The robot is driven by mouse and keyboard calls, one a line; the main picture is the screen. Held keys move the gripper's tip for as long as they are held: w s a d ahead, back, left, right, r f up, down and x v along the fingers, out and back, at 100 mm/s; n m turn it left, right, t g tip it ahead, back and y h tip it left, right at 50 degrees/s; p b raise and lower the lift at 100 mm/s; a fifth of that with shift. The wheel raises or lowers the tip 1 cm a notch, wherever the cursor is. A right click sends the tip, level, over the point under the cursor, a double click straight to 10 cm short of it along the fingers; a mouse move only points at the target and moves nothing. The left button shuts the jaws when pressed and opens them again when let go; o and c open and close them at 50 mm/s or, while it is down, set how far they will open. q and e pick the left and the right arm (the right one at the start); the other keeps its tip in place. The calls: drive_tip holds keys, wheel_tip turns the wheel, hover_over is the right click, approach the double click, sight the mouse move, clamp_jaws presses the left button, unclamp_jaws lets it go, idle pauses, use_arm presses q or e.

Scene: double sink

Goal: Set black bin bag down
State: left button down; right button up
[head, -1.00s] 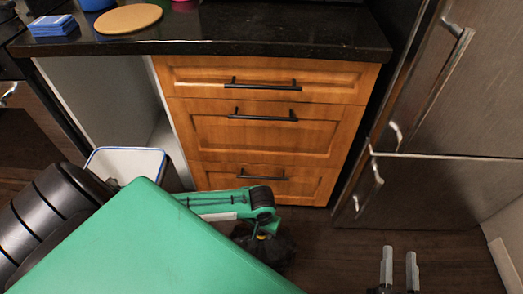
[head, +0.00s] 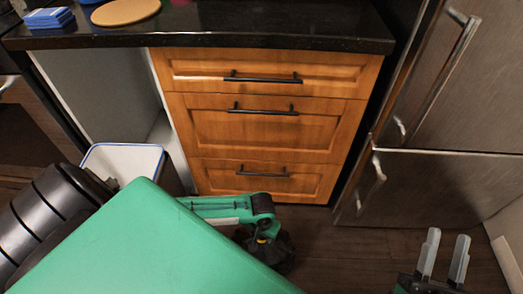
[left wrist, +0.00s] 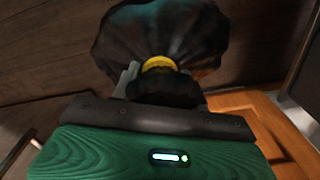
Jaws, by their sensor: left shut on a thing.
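The black bin bag (head: 277,253) hangs at the end of my left arm, low over the dark floor in front of the drawers. In the left wrist view the bag (left wrist: 165,28) is dark and bunched, with a yellow tie (left wrist: 158,64) around its neck. My left gripper (left wrist: 145,75) is shut on the bag at its neck. In the head view my arm hides part of this, and I cannot tell whether the bag touches the floor. My right gripper (head: 447,245) is at the lower right, its two grey fingers apart and empty.
Wooden drawers (head: 262,130) under a black counter (head: 240,28) stand ahead, closed. A steel fridge (head: 440,110) stands at the right. A white bin (head: 122,157) with a blue rim stands left of the drawers. Open floor (head: 350,240) lies before the fridge.

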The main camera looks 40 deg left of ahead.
use_arm(q)
drive_tip(key=c, duration=0.7)
unclamp_jaws()
drive_tip(key=shift+f, duration=0.1)
use_arm(e)
drive_tip(key=shift+f, duration=0.2)
use_arm(q)
drive_tip(key=shift+r, duration=0.3)
wheel_tip(320, 180, up, 5)
drive_tip(key=shift+r+p, duration=0.1)
drive_tip(key=shift+p, duration=1)
wheel_tip(320, 180, up, 5)
drive_tip(key=shift+r+p, duration=0.1)
drive_tip(key=shift+p, duration=0.8)
drive_tip(key=shift+r, duration=0.65)
use_arm(e)
drive_tip(key=s+a+f+g, duration=0.1)
drive_tip(key=s+f+g, duration=0.1)
drive_tip(key=f+g, duration=0.3)
drive_tip(key=s+a+f+g+h, duration=0.1)
drive_tip(key=s+a+f+g, duration=0.1)
drive_tip(key=f+g, duration=0.4)
drive_tip(key=shift+a+f+n, duration=0.25)
drive_tip(key=shift+f+n, duration=0.05)
drive_tip(key=shift+f, duration=2.2)
use_arm(q)
drive_tip(key=shift+d, duration=0.1)
